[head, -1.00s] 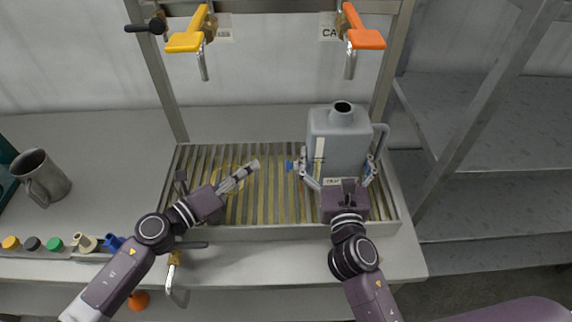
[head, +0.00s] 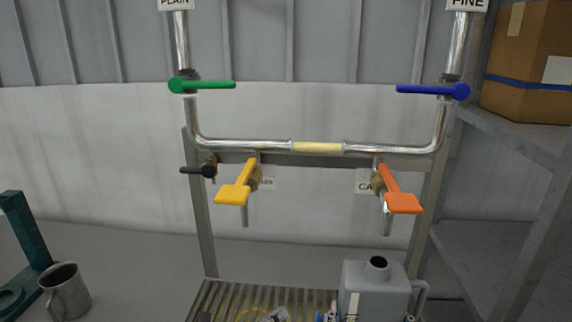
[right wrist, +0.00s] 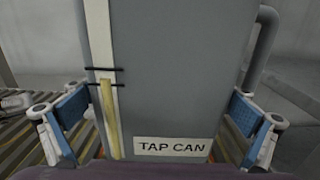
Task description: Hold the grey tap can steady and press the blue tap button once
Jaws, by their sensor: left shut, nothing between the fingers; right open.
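The grey tap can (head: 375,288) stands upright at the bottom right of the head view, with a dark open neck on top. In the right wrist view (right wrist: 185,60) it fills the middle, with a TAP CAN label and a pale gauge strip. My right gripper (right wrist: 160,100) is open, one blue-padded finger on each side of the can; contact is unclear. My left gripper (head: 273,315) is shut and empty, left of the can, mostly cut off by the frame edge.
A slatted drain tray (head: 222,297) lies under the can. Yellow (head: 234,194) and orange (head: 400,200) tap handles hang above, below pipes with green (head: 210,86) and blue (head: 428,90) valve levers. A metal mug (head: 67,293) stands left.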

